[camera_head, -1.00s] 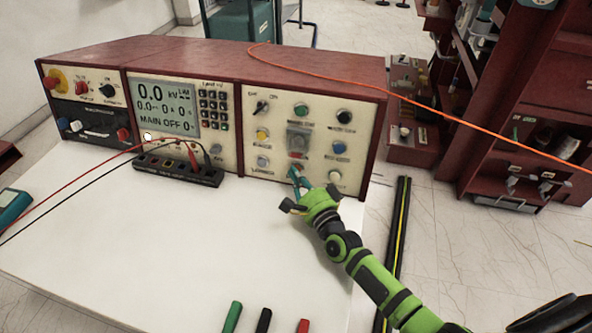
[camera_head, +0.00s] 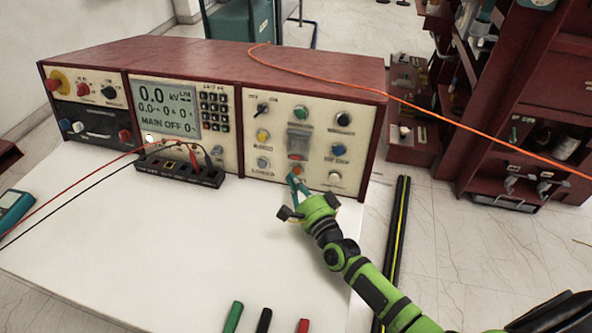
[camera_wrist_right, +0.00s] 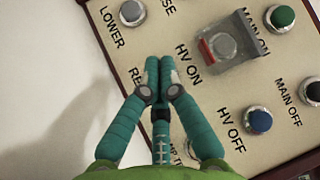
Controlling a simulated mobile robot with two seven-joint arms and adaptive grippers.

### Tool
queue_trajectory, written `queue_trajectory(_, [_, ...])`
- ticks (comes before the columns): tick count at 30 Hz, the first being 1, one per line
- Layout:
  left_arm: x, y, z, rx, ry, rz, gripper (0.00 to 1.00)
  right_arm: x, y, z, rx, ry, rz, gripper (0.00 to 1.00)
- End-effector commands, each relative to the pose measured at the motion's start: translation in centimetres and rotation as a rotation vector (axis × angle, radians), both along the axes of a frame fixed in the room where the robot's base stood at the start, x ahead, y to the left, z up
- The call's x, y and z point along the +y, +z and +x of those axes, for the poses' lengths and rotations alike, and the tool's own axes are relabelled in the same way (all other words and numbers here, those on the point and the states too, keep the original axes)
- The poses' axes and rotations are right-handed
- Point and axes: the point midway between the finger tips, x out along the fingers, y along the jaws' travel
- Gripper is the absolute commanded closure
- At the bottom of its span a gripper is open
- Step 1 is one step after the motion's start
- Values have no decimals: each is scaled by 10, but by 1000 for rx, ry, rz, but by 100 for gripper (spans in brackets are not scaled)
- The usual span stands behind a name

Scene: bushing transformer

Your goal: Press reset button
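The cream control panel (camera_head: 278,178) is on the right part of the red console. A small orange-red button (camera_head: 296,169) sits low on it, just above my right fingertips; I take it as the reset button. In the wrist view, a label starting "RE" (camera_wrist_right: 136,78) is partly covered by my fingers, and the button is hidden. My right gripper (camera_head: 292,179) is in front of this spot; it also shows in the wrist view (camera_wrist_right: 159,63) with its teal fingertips together and nothing seen between them. I cannot tell whether it touches the panel. My left gripper is not in view.
Close by are the guarded HV ON button (camera_wrist_right: 222,45), the blue HV OFF button (camera_wrist_right: 258,120) and the LOWER button (camera_wrist_right: 132,12). A black terminal block (camera_head: 178,172) with leads stands left of my gripper. The white tabletop (camera_head: 180,245) is mostly clear in front.

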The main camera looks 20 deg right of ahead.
Motion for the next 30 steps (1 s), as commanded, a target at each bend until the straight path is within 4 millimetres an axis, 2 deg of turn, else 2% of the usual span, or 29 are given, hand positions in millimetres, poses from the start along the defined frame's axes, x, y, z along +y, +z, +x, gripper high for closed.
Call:
queue_trajectory(6, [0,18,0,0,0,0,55,13,9,-18,1,1,2,100])
queue_trajectory(13, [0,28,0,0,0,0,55,24,12,-34,1,1,2,100])
queue_trajectory(30, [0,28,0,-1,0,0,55,25,11,-37,0,0,0,100])
